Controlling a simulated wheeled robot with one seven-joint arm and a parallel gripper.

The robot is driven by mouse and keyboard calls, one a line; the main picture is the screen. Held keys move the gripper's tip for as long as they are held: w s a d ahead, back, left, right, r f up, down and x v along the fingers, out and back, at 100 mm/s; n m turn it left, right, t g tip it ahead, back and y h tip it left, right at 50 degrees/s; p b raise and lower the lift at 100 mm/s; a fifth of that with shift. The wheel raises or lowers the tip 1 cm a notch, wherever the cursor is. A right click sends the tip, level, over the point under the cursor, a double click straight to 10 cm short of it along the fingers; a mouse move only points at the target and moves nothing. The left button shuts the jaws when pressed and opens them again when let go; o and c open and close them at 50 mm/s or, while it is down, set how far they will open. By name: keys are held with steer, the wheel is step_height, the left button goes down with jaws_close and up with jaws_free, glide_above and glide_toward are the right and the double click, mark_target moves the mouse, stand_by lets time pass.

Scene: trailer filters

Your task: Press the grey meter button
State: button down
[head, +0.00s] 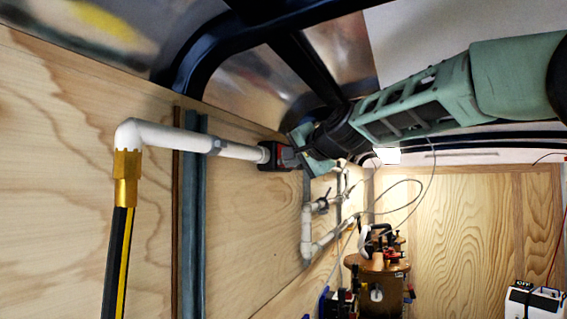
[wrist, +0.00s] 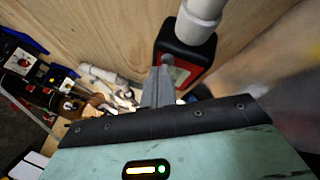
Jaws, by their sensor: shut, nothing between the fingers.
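The meter (head: 267,155) is a small black box with a red face, fitted on the white wall pipe in the head view. In the wrist view the meter (wrist: 190,45) hangs at the end of the white pipe. A small grey round spot that looks like the button (wrist: 168,59) shows on its red face, just beyond my fingertips. My gripper (wrist: 158,72) is shut and empty, with its tips at the red face. I cannot tell whether they touch the button. In the head view my gripper (head: 288,157) is beside the meter's right side.
White pipe (head: 180,138) runs along the plywood wall to a brass fitting (head: 127,177) and a black-yellow hose. More pipes with valves (head: 308,220) lie beyond the meter. A round wooden stand (head: 377,263) with tools is below. A dark roof rib (head: 205,50) passes above.

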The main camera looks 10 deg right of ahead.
steer(key=shift+s+d+b, duration=0.55)
steer(key=shift+d+b, duration=0.15)
steer(key=shift+b, duration=0.05)
steer(key=s+d+b, duration=0.1)
steer(key=d+b, duration=0.1)
steer(key=s+d+b, duration=0.2)
stand_by(0.3)
stand_by(0.8)
